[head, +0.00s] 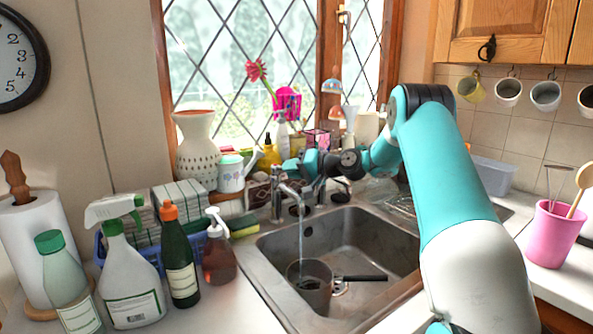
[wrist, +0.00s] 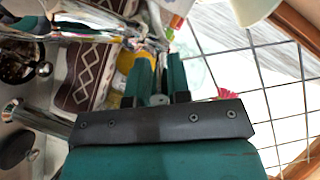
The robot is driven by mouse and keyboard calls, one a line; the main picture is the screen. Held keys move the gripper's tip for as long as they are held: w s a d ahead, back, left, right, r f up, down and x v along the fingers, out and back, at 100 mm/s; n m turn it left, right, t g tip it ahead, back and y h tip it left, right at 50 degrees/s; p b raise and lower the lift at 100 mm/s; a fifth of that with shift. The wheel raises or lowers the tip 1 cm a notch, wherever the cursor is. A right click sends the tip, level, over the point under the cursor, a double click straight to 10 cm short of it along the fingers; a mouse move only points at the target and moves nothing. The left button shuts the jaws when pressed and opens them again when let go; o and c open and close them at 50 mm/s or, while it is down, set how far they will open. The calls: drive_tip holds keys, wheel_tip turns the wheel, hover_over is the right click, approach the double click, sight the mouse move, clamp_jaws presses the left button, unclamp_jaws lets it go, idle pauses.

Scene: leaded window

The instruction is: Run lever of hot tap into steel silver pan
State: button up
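The steel silver pan (head: 312,285) stands in the sink with its black handle pointing right. A thin stream of water runs from the chrome tap (head: 277,205) down into it. My gripper (head: 292,166) is above and behind the tap, near its top, where the lever is hard to make out. In the wrist view my gripper (wrist: 160,62) has its two teal fingers a little apart. Chrome tap parts (wrist: 152,42) show just beyond the fingertips. I cannot tell whether the fingers touch the lever.
The sink (head: 365,235) is otherwise mostly clear. Spray and soap bottles (head: 180,255) stand left of it. A white vase (head: 197,150), a watering can (head: 231,174) and several bottles crowd the sill behind the tap. A pink cup (head: 552,235) stands at right.

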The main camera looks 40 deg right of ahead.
drive_tip(key=o, duration=0.3)
drive_tip(key=b+v, duration=0.3)
drive_tip(key=v, duration=1.4)
drive_tip(key=shift+s+b, duration=0.2)
drive_tip(key=shift+b, duration=0.15)
drive_tip(key=shift+d, duration=0.1)
